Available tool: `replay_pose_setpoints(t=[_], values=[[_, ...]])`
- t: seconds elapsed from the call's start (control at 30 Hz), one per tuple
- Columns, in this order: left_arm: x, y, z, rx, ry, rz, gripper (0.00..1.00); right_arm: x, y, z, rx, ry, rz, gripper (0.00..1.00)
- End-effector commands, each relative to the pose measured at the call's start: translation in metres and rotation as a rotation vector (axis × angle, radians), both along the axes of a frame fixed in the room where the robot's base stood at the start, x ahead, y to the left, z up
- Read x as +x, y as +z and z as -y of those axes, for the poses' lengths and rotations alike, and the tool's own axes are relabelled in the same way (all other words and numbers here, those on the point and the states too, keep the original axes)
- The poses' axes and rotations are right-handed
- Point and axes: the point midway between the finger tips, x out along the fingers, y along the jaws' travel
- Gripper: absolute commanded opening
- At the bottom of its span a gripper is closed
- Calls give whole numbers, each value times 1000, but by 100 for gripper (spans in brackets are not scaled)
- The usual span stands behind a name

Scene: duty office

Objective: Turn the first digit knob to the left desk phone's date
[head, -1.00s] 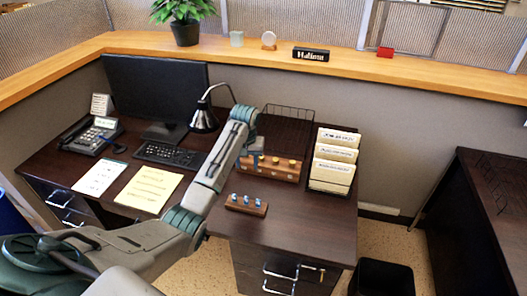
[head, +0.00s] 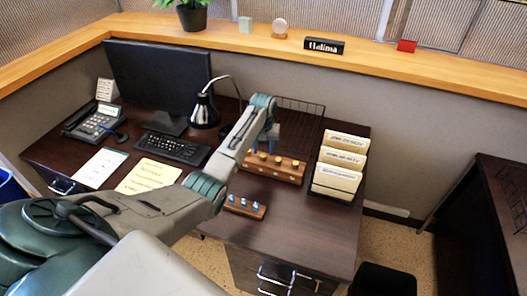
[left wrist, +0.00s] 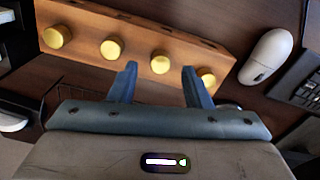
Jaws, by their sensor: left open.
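A wooden block with several yellow knobs (head: 290,174) stands on the desk behind a smaller wooden block. It also crosses the upper part of the left wrist view (left wrist: 200,47). My left gripper (left wrist: 159,70) is open and empty, with two blue fingers pointing at the block. The second knob from the right in that view (left wrist: 160,62) appears between the fingertips; contact cannot be judged. The rightmost knob (left wrist: 207,76) is partly covered by the right-hand finger. The desk phone (head: 97,122) stands at the desk's left with a lit display, its date too small to read. My right gripper is not in view.
The small block with blue knobs (head: 245,207) lies in front. A desk lamp (head: 204,111), monitor (head: 158,84) and keyboard (head: 174,149) are left. A file holder (head: 338,165) stands right. A mouse (left wrist: 267,57) shows in the wrist view. The front right desk is clear.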

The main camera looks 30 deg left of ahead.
Motion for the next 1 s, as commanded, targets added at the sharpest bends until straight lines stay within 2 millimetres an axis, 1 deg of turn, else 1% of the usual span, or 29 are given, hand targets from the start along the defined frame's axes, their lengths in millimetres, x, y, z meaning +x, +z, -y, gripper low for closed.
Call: replay_pose_setpoints(t=[0.1,0.2,0.33,0.53,0.57,0.7,0.77,0.8,1.0], values=[[0,-16,0,0,0,-2,44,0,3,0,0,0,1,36],[0,-24,0,0,0,-1,44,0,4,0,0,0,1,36],[0,-28,0,1,-1,0,44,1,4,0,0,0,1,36],[0,-29,0,1,-1,0,44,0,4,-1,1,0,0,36],[0,-29,0,1,-1,0,42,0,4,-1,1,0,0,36],[0,-29,0,0,-1,0,15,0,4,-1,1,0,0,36],[0,-29,0,0,-1,0,3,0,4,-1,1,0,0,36],[0,-29,0,0,-1,0,0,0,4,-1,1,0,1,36],[0,-28,0,0,-12,0,0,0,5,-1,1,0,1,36]])
